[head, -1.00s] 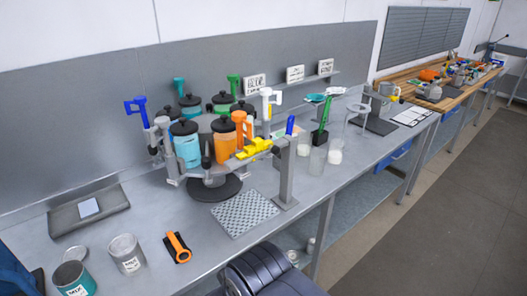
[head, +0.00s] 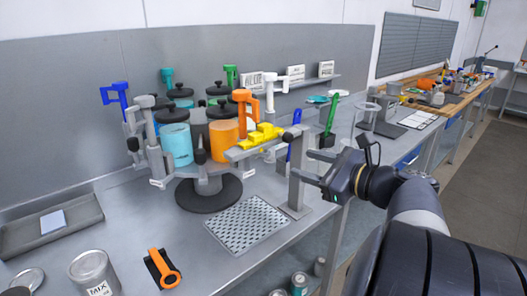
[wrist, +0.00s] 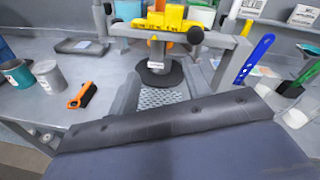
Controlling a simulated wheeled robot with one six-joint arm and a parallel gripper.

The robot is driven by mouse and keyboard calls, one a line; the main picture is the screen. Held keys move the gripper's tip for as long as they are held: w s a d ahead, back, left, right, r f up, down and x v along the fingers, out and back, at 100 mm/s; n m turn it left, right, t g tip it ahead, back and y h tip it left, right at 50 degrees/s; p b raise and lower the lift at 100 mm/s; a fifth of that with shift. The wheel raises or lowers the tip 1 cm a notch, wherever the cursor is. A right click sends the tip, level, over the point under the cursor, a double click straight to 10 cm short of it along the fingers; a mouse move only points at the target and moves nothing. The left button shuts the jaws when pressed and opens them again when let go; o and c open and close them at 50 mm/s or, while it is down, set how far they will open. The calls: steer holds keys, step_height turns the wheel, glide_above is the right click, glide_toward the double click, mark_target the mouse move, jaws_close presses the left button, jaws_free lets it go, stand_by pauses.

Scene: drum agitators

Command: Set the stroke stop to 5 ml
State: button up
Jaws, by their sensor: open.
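A yellow stepped block (head: 260,137), which appears to be the stroke stop, sits on a grey arm of the drum dispenser, below an orange pump handle (head: 246,104). The block also shows at the top of the wrist view (wrist: 160,22), with a black knob (wrist: 195,35) to its right. No scale marking for 5 ml is readable. My gripper (head: 312,168) is at the right in the head view, in front of the grey upright post (head: 297,185). It is open and empty, apart from the yellow block and lower than it.
Cyan (head: 176,145) and orange (head: 223,136) canisters stand on the carousel. An orange-handled tool (head: 162,270) and a tin (head: 94,273) are at the front left. A green-handled brush (head: 329,118) stands behind my gripper.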

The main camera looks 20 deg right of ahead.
steer(key=m+t+h, duration=0.1)
steer(key=m+t, duration=0.1)
glide_toward(291, 140)
steer(key=s, duration=0.2)
steer(key=x, duration=1.1)
steer(key=shift+w+d+p, duration=0.1)
steer(key=shift+d+p, duration=0.2)
steer(key=shift+p, duration=0.1)
steer(key=shift+c, duration=0.4)
jaws_close()
